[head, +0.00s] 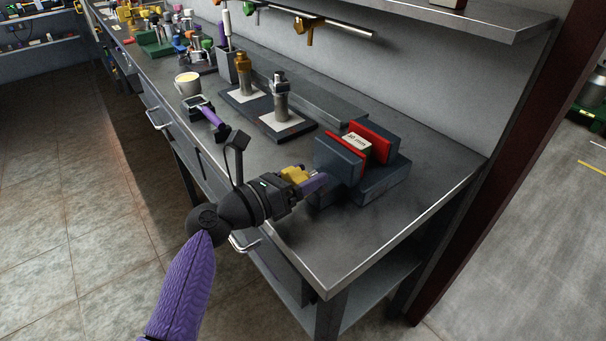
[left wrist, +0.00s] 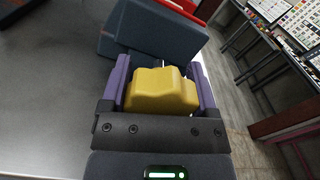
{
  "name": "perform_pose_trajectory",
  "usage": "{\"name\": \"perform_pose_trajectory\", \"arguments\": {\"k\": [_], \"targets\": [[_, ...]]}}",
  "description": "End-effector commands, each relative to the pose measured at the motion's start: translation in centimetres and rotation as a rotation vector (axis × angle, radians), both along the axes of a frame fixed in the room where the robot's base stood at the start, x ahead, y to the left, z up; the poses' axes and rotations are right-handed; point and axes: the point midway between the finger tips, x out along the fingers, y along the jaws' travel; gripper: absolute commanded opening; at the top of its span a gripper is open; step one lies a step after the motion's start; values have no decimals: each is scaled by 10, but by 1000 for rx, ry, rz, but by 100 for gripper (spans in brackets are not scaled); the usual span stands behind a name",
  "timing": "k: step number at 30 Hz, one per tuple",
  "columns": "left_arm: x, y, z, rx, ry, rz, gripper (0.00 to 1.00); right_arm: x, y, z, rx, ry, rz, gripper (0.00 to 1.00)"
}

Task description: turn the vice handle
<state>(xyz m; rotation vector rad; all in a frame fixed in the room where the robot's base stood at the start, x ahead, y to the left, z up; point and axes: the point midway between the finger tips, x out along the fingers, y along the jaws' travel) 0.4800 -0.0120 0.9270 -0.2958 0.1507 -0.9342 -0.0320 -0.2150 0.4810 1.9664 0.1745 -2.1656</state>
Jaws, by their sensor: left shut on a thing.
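The vice (head: 385,182) is a dark blue-grey block with red jaw faces near the right end of the workbench. A small pale labelled block (head: 356,146) sits between its jaws. The yellow vice handle (head: 294,174) is on the vice's near left side; it also shows in the left wrist view (left wrist: 162,92), with the vice body (left wrist: 155,30) behind it. My left gripper (head: 312,182) is at the handle, its purple fingers on either side of it, shut on it. In the left wrist view the fingers (left wrist: 162,85) flank the yellow handle. My right gripper is in neither view.
A cup (head: 188,84) and a purple-handled device (head: 211,117) lie farther left on the bench. The bench's front right corner (head: 335,285) is clear. A rail with valves runs along the wall.

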Motion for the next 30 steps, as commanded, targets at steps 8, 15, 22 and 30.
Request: {"name": "perform_pose_trajectory", "arguments": {"k": [8,15,22,30], "targets": [[-1,0,1,99,-135,0,18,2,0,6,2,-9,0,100],[-2,-1,0,205,-281,0,18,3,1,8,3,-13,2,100],[-2,-1,-1,285,-390,0,18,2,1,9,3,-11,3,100],[-2,-2,-1,335,-458,-1,18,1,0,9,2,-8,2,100]]}}
